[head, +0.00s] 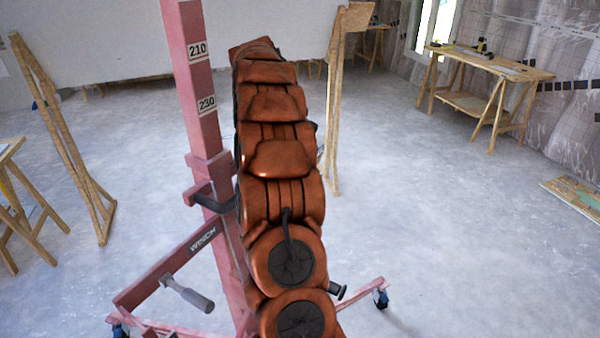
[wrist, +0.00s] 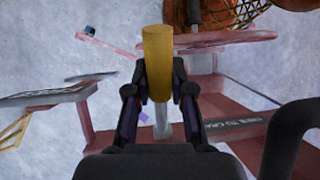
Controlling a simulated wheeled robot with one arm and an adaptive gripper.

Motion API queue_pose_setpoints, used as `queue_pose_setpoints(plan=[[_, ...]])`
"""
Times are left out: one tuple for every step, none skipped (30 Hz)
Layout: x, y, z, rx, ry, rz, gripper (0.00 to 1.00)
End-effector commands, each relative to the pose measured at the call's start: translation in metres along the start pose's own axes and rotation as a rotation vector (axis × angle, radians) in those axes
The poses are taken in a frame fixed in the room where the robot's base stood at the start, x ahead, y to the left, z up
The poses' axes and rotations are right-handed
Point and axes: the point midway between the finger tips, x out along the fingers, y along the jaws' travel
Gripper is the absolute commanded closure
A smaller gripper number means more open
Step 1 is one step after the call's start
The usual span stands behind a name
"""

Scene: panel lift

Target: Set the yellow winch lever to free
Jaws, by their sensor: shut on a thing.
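A pale shaft shows below the grip, between the fingers. My orange arm covers the middle of that view, and the yellow lever and my gripper are hidden there. The lever's setting cannot be read.
A crank with a grey grip (head: 190,294) sticks out by the WINCH beam. The lift's foot with a blue caster (head: 381,299) reaches right. Wooden stands are at left and behind my arm; a workbench (head: 490,66) is at the back right.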

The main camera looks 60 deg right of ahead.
Motion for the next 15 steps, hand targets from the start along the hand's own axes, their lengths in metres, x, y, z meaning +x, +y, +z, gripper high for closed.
queue_pose_setpoints(plan=[[-0.0012,-0.0010,-0.0015,-0.003,-0.004,0.001,1.00],[-0.0013,-0.0012,-0.0016,-0.003,-0.006,0.001,1.00],[-0.0015,-0.0013,-0.0017,-0.002,-0.008,0.001,1.00],[-0.0016,-0.0013,-0.0018,-0.002,-0.009,0.002,1.00],[-0.0016,-0.0014,-0.0019,-0.002,-0.010,0.002,1.00],[-0.0017,-0.0014,-0.0020,-0.002,-0.011,0.003,1.00],[-0.0017,-0.0014,-0.0020,-0.002,-0.011,0.003,1.00],[-0.0017,-0.0015,-0.0020,-0.002,-0.011,0.003,1.00],[-0.0018,-0.0015,-0.0020,-0.002,-0.011,0.003,1.00],[-0.0018,-0.0015,-0.0021,-0.002,-0.011,0.003,1.00],[-0.0019,-0.0015,-0.0021,-0.002,-0.011,0.004,1.00],[-0.0020,-0.0015,-0.0021,-0.003,-0.011,0.004,1.00],[-0.0020,-0.0016,-0.0021,-0.003,-0.011,0.004,1.00],[-0.0021,-0.0016,-0.0021,-0.003,-0.011,0.004,1.00],[-0.0022,-0.0017,-0.0021,-0.003,-0.011,0.004,0.75]])
